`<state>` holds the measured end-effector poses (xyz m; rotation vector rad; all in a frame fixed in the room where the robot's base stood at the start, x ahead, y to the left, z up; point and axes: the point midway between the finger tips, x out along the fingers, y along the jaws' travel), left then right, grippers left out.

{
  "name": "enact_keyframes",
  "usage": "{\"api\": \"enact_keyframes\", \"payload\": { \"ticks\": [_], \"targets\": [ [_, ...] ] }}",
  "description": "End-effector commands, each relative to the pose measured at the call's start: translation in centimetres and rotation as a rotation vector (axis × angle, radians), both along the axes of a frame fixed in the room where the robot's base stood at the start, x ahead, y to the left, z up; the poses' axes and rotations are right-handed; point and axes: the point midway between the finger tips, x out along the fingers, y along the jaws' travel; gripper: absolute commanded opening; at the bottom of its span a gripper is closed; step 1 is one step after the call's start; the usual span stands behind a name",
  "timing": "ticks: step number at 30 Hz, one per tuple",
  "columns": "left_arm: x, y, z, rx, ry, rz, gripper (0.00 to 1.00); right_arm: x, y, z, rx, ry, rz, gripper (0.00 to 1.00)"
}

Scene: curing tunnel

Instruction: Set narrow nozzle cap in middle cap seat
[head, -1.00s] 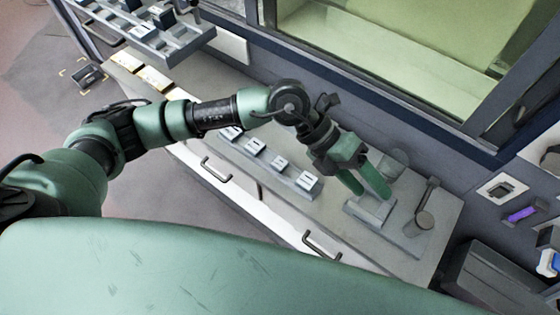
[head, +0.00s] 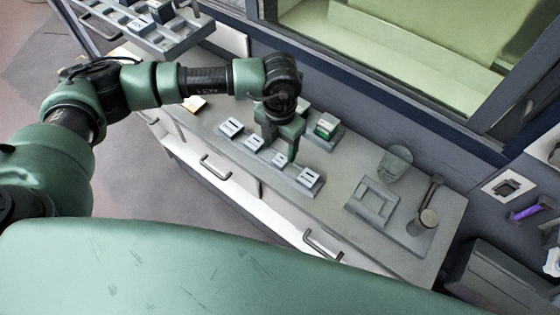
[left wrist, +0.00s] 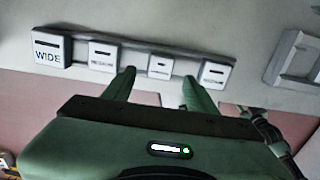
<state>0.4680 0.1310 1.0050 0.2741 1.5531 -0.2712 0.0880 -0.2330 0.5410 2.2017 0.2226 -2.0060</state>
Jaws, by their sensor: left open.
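The block at the right end of the row, whose small label looks like NARROW, is in the left wrist view (left wrist: 214,74) and the head view (head: 309,178). The row of pale blocks with dark slots sits on a grey strip (left wrist: 140,47). The left end block (left wrist: 50,50) reads WIDE, the block beside it (left wrist: 103,56) seems to read MEDIUM, and the third label is unreadable. My left gripper (head: 280,149) is open and empty, pointing down over the row, left of the right end block. I cannot tell which place is the middle cap seat. My right gripper is not in view.
A grey square fixture (head: 369,207) stands right of the row, with a clear cup (head: 394,163) behind it and a lever post (head: 429,217) beside it. A green-topped block (head: 325,127) stands behind the row. A rack (head: 190,35) is at upper left. Counter between row and fixture is clear.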

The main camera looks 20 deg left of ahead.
Motion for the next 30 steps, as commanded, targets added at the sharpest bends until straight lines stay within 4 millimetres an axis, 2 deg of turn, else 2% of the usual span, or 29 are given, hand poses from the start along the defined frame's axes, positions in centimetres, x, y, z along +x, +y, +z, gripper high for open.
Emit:
{"api": "enact_keyframes", "payload": {
  "ticks": [1, 4, 6, 9, 13, 21, 23, 30],
  "targets": [
    [-0.1, 0.0, -1.3, 0.001, 0.002, -0.001, 0.57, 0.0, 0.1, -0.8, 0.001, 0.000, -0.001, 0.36],
    [-0.1, -0.1, -2.8, 0.000, 0.002, -0.001, 0.57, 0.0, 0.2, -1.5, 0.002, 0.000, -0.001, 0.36],
    [-0.1, -0.1, -4.1, -0.002, 0.002, -0.002, 0.57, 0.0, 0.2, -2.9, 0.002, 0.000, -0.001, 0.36],
    [-0.1, -0.1, -4.9, -0.003, 0.001, -0.001, 0.57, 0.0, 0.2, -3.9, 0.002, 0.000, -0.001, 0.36],
    [0.0, -0.1, -5.4, -0.002, 0.000, -0.001, 0.57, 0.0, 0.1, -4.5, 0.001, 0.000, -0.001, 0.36],
    [0.0, -0.1, -5.3, -0.002, 0.001, -0.001, 0.57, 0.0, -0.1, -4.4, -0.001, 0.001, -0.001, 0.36],
    [0.0, -0.1, -5.3, -0.002, 0.001, -0.001, 0.52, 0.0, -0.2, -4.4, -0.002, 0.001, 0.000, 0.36],
    [-0.1, -0.1, -5.3, -0.002, 0.001, -0.001, 0.18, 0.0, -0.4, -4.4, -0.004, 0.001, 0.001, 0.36]
  ]
}}
